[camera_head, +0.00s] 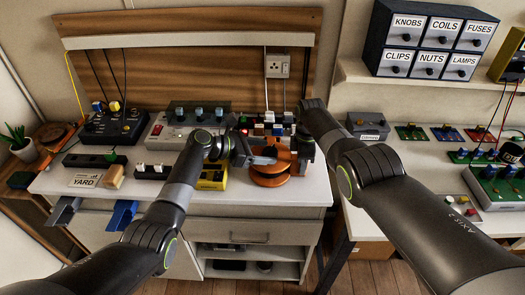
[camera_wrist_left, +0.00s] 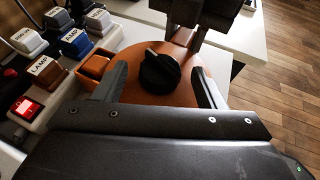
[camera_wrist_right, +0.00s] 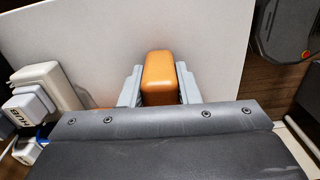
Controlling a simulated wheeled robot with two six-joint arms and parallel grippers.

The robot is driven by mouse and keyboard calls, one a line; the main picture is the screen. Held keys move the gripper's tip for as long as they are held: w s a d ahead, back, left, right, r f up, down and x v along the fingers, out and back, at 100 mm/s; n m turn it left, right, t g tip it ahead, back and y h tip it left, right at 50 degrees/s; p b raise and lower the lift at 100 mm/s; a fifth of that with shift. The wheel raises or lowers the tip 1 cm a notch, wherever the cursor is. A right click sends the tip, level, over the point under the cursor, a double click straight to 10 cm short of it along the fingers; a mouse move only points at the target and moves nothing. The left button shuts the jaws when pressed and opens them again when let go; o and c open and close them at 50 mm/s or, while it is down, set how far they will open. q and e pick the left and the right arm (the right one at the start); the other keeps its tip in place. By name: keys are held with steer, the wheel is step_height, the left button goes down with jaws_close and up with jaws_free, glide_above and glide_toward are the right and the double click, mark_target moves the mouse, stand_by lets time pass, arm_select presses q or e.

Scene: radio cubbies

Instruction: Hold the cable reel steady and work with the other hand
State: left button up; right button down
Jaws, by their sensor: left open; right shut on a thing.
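The orange cable reel (camera_head: 270,180) stands at the right front of the white desk; the left wrist view shows its orange top (camera_wrist_left: 190,95) with a black knob (camera_wrist_left: 160,68). My left gripper (camera_wrist_left: 165,85) is open, its fingers on either side of the knob with gaps visible. My right gripper (camera_wrist_right: 160,88) is shut on an orange block-shaped part (camera_wrist_right: 158,75), which appears to be the reel's handle. In the head view, my grippers and arms hide much of the reel's top.
Switch boxes with several labelled plugs and a red-lit switch (camera_wrist_left: 25,108) stand close to the reel. A yellow box (camera_head: 212,178) sits left of it. A drawer cabinet (camera_head: 430,40) is on the shelf.

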arm_select(q)
steer(key=shift+c, duration=0.2)
steer(key=c, duration=0.9)
steer(key=shift+w+m+g, duration=0.1)
steer(key=shift+m+g, duration=0.2)
steer(key=shift+w+a+f+m+g+h, duration=0.1)
steer(key=shift+w+m+g+h, duration=0.15)
steer(key=shift+m+g, duration=0.75)
steer(key=shift+g, duration=0.2)
steer(key=shift+m+g, duration=0.3)
steer(key=o, duration=0.9)
